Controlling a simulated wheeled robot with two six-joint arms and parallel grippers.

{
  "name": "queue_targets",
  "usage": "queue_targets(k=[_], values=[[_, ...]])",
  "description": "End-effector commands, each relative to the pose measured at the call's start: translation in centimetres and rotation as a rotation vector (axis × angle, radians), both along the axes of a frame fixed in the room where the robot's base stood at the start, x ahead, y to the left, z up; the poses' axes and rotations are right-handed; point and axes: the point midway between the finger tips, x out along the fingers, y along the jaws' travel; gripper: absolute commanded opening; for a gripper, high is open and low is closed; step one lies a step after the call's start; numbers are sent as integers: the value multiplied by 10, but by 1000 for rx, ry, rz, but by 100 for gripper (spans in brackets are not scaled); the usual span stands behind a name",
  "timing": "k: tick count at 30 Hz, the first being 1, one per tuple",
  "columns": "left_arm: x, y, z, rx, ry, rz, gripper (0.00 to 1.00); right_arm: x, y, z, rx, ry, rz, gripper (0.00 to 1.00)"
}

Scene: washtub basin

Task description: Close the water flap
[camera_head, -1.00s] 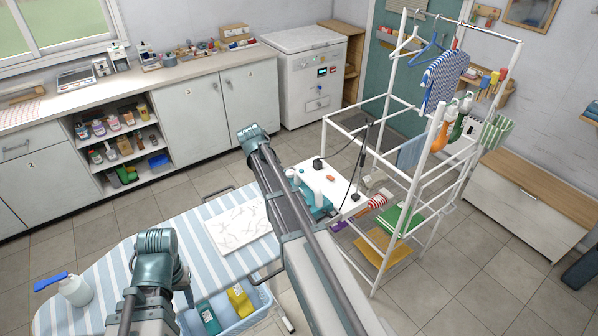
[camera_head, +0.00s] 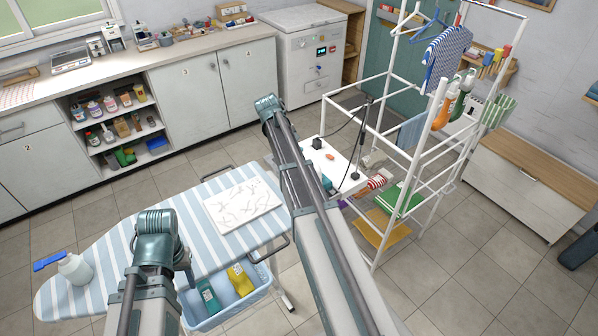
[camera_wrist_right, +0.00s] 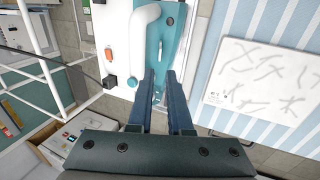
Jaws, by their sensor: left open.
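A teal and white iron (camera_wrist_right: 163,55) with a curved white handle lies on a white board, seen from above in the right wrist view. In the head view my right arm covers most of it. I cannot make out the water flap for certain. My right gripper (camera_wrist_right: 161,74) points at the iron's teal body, its two dark blue fingers apart on either side of a narrow teal strip. Whether they touch it is unclear. My left gripper (camera_head: 184,262) is over the striped ironing board at lower left, open, mostly hidden behind its own arm joint.
The ironing board (camera_head: 110,260) carries a white patterned cloth (camera_head: 243,206) and a spray bottle (camera_head: 75,270). A blue basket (camera_head: 203,321) with bottles sits below. A white drying rack (camera_head: 372,235) stands right of my right arm, and a black cord runs near the iron.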

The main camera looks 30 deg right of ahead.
Motion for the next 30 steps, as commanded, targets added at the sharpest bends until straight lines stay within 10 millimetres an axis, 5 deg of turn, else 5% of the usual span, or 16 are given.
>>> queue_targets(k=[15, 29, 30], values=[[0, 0, -78, 1, 0, -6, 50, 2, -26, -78, 0, 0, -1, 18], [0, 0, -87, 1, 0, -5, 50, 2, -32, -87, 0, 0, -1, 18], [0, 0, -87, 1, 0, -5, 50, 2, -32, -87, 0, 0, -1, 12]])
